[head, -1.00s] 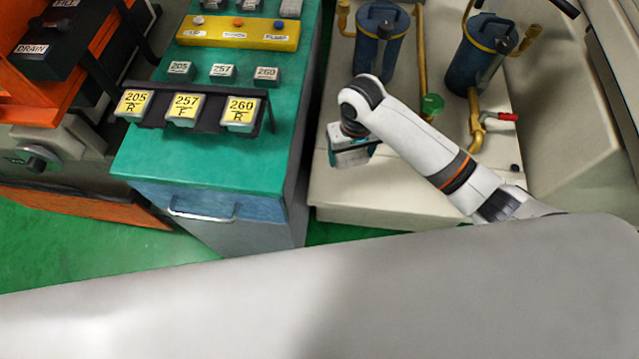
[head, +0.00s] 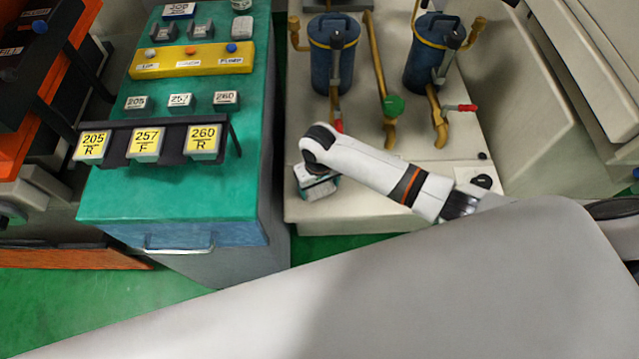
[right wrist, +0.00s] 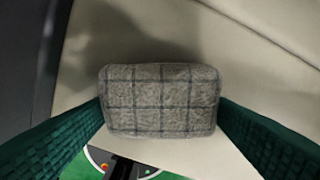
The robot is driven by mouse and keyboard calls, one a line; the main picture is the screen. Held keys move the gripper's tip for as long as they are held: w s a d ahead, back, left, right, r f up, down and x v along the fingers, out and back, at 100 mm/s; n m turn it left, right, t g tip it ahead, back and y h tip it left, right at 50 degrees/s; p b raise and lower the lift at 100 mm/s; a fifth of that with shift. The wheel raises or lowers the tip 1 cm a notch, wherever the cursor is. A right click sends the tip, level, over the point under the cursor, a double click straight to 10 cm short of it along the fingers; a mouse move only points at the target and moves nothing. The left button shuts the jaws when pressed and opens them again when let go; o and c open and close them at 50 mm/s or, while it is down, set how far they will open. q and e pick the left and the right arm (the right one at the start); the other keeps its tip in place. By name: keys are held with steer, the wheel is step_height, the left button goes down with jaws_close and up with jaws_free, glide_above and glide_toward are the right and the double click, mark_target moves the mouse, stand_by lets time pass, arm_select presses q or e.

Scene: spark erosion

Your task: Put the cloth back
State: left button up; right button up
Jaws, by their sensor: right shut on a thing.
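The cloth (right wrist: 160,100) is a grey checked, folded, pad-like bundle in the right wrist view. My right gripper (right wrist: 160,118) is shut on it, with a dark green finger pressed against each side. In the head view my right gripper (head: 318,188) is over the front left part of the cream machine base (head: 400,212). The cloth cannot be made out clearly there, and I cannot tell whether it touches the base. My left gripper is not in view.
Blue canisters (head: 333,60) with brass pipes and a red-handled valve (head: 460,108) stand behind my right arm. A green cabinet (head: 170,195) with yellow-labelled blocks (head: 145,145) stands to the left, across a narrow gap. The base's front strip is clear.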

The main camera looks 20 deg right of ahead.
mark_target(319, 188)
steer(key=shift+f, duration=0.1)
steer(key=o, duration=1)
steer(key=shift+c, duration=0.2)
step_height(319, 188, up, 12)
steer(key=shift+p, duration=0.3)
